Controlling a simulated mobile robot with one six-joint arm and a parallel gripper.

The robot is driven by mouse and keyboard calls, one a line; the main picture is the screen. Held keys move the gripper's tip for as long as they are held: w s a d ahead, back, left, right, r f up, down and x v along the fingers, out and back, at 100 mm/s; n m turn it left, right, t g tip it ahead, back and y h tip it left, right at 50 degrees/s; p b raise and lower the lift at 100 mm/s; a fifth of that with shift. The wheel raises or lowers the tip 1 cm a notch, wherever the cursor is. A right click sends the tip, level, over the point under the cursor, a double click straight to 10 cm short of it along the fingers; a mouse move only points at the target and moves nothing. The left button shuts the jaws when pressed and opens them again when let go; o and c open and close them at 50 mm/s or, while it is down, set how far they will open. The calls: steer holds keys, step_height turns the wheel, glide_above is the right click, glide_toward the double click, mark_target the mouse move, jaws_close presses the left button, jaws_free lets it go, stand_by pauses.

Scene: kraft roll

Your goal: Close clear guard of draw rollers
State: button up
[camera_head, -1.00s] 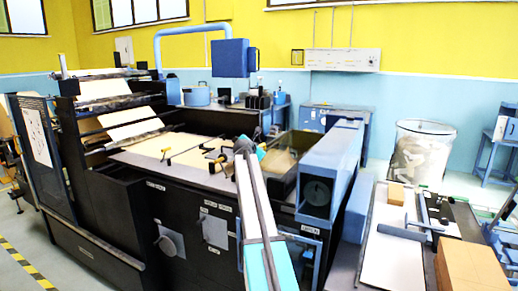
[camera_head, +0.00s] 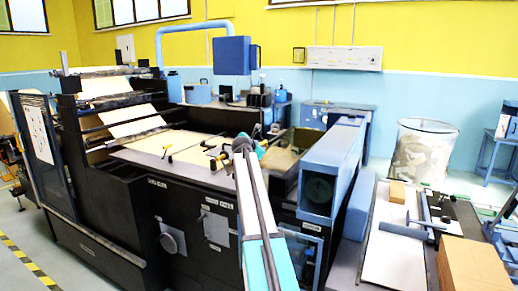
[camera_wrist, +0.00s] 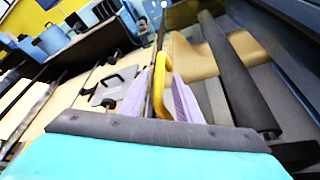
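My gripper (camera_wrist: 163,88) shows in the wrist view, with lilac fingers on both sides of a yellow handle (camera_wrist: 164,82). The gap between them is narrow and the handle fills most of it, so they look shut on it. A thin dark edge runs along the handle; it may be the clear guard's edge, but the clear sheet is hard to make out. In the head view my arm reaches to the middle of the dark machine (camera_head: 180,195), and my wrist hides the fingertips and most of the draw rollers.
A long dark roller (camera_wrist: 238,75) lies right of the fingers in the wrist view. A blue housing (camera_head: 325,170) rises right of my arm. A side table (camera_head: 395,250) holds cardboard boxes (camera_head: 470,265).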

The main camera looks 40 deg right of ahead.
steer(key=b+v, duration=0.2)
steer(key=v, duration=0.9)
steer(key=shift+s, duration=0.1)
steer(key=shift+f, duration=0.1)
stand_by(0.4)
